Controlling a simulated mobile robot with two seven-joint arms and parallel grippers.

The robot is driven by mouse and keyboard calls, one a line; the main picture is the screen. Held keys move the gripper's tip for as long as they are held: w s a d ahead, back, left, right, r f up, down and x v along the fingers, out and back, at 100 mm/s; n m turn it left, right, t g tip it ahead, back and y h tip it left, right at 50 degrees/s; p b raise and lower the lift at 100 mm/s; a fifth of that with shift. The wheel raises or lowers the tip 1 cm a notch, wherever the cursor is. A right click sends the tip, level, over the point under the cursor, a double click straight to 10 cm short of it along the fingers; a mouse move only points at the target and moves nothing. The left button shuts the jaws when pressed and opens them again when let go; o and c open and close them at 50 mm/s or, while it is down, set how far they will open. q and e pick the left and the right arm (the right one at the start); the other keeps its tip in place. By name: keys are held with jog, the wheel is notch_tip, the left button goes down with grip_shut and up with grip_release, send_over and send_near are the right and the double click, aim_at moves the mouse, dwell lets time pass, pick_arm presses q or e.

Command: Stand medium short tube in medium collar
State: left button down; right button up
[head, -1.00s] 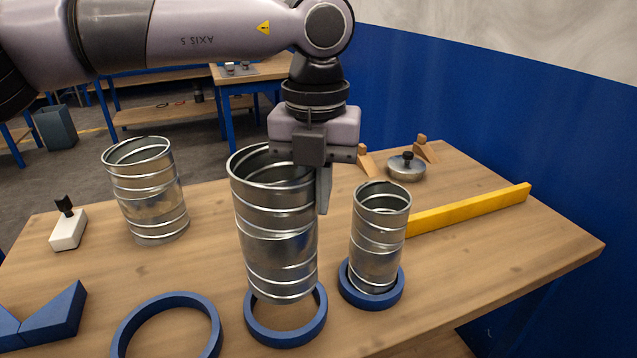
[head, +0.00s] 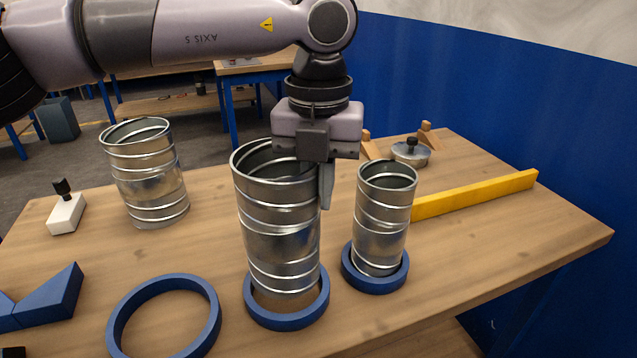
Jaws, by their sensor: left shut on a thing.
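The medium short tube (head: 281,232) is a ribbed silver metal cylinder in the middle of the head view. My left gripper (head: 322,190) is shut on its right wall near the upper rim and holds it upright, or nearly so. The medium collar (head: 287,317) is a blue ring on the table below it. The tube's lower edge appears at or just above the collar's opening, with bare wood showing between it and the collar's front. I cannot tell whether the edge is inside the ring. My right gripper is not in view.
A narrower tube (head: 382,215) stands in a small blue collar (head: 375,281) close on the right. A wider tube (head: 147,180) stands at the back left. A large empty blue ring (head: 118,318) lies front left. A yellow bar (head: 475,195) lies at the right.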

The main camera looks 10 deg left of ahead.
pick_arm(q)
jog(key=shift+f+b, duration=2.05)
jog(key=shift+f, duration=0.6)
jog(key=c, duration=1.2)
grip_release()
notch_tip(320, 180, up, 7)
send_over(319, 220)
jog(key=shift+w+r, duration=0.1)
jog(key=shift+w, duration=0.15)
